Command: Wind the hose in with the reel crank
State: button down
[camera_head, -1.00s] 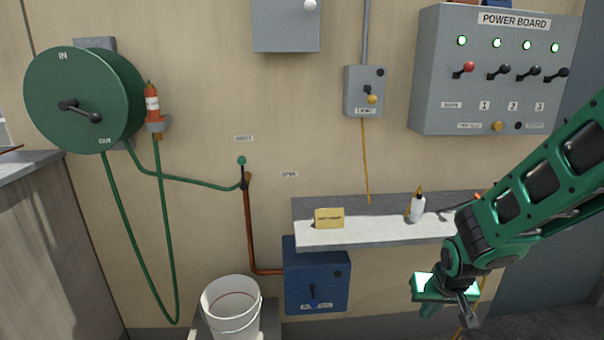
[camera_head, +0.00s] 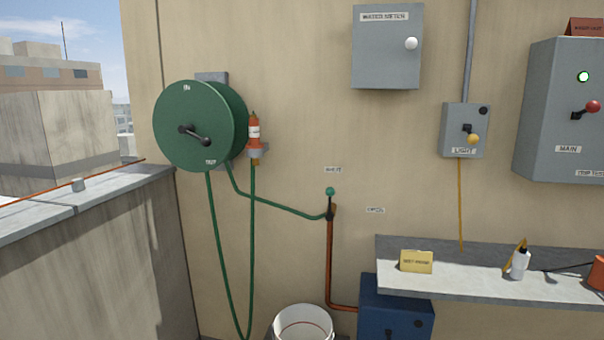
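The green hose reel (camera_head: 174,125) is mounted on the tan wall at the left, with "IN" marked at its top and a lower label near its bottom edge. Its black crank (camera_head: 194,135) sits at the reel's centre, the handle pointing right and slightly down. The green hose (camera_head: 219,262) hangs from the reel in a long loop, and another stretch runs right to the tap (camera_head: 330,193). The orange nozzle (camera_head: 254,135) stands upright in a grey holder beside the reel. My gripper is out of view.
A parapet (camera_head: 85,210) runs along the left. A white bucket (camera_head: 303,325) stands below the tap. A shelf (camera_head: 480,285) with a yellow card (camera_head: 416,261) and a white bottle (camera_head: 519,263) juts out at the right, above a blue box (camera_head: 395,308).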

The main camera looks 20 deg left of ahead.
aim_at(189, 128)
jog(key=u, duration=1.35)
jog(key=i, duration=0.4)
